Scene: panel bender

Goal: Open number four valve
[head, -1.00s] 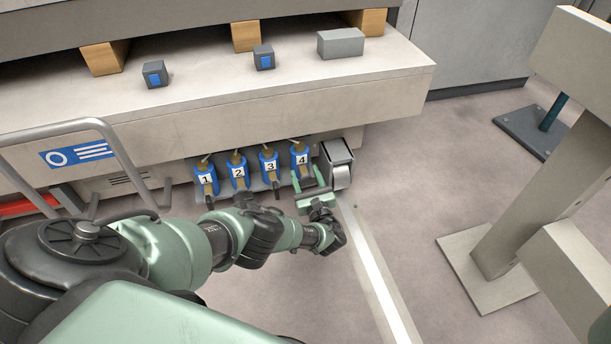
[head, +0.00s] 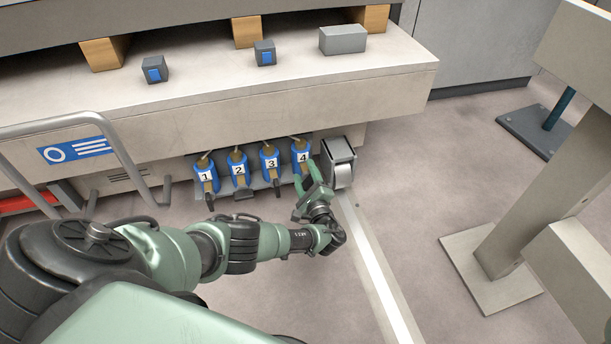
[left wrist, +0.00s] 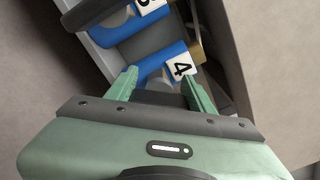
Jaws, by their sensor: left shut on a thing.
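The number four valve (head: 301,156) is the rightmost of a row of blue numbered valves under the machine's bench. Its white label with a 4 also shows in the left wrist view (left wrist: 181,69), turned on its side. My left gripper (head: 307,178) is at the lower part of this valve. In the left wrist view my green fingers (left wrist: 160,86) stand either side of the valve's lower end, shut on its handle. The grip itself is partly hidden by the gripper body. My right gripper is not in view.
Valves 1 (head: 206,176), 2 (head: 238,169) and 3 (head: 270,163) stand close on the left. A grey metal pedal-like box (head: 340,163) is close on the right. A bent grey rail (head: 120,155) stands at the left. The floor on the right is open before a beige post (head: 520,210).

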